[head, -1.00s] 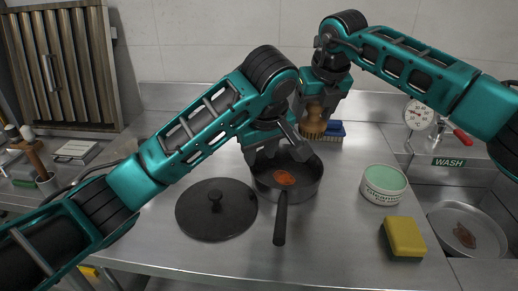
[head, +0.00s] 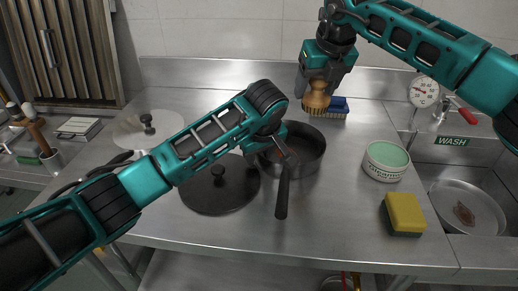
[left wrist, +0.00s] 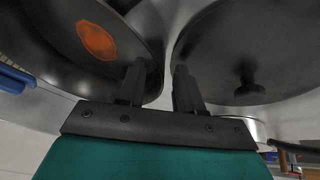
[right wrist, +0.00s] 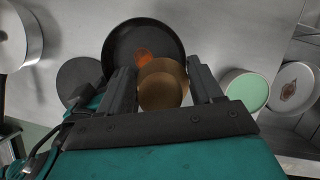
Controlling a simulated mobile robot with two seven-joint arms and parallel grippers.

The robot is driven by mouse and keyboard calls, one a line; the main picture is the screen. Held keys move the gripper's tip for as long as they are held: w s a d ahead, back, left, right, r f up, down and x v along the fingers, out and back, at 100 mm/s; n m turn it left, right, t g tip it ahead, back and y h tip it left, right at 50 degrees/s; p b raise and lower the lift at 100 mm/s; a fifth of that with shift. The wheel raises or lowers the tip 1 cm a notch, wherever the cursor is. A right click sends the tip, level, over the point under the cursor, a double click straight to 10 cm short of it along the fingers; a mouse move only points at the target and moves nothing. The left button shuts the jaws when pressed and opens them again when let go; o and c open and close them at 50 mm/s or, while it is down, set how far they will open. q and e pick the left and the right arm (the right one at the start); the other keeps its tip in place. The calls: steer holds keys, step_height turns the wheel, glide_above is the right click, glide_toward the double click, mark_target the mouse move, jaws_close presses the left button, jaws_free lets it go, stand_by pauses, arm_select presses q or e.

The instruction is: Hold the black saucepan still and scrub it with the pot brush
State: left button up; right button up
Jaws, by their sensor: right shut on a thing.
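The black saucepan (head: 312,166) stands on the steel counter, its handle pointing to the front. An orange-brown stain on its inner bottom shows in the left wrist view (left wrist: 98,41) and right wrist view (right wrist: 145,55). My left gripper (head: 276,152) is at the pan's left rim. In the left wrist view my left gripper (left wrist: 158,88) is open, its fingers apart on either side of the rim. My right gripper (head: 318,80) is shut on the wooden pot brush (head: 316,99), held bristles down behind the pan; the brush also shows in the right wrist view (right wrist: 160,88).
A black lid (head: 215,196) lies left of the pan, with a steel lid (head: 142,135) farther back. A cleanser tub (head: 386,162) and yellow sponge (head: 404,212) stand to the right. A blue brush (head: 338,106) lies at the back. The sink (head: 465,185) is at far right.

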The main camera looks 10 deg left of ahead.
arm_select(q)
steer(key=shift+c, duration=0.2)
jaws_close()
stand_by(0.4)
steer(key=shift+g, duration=0.3)
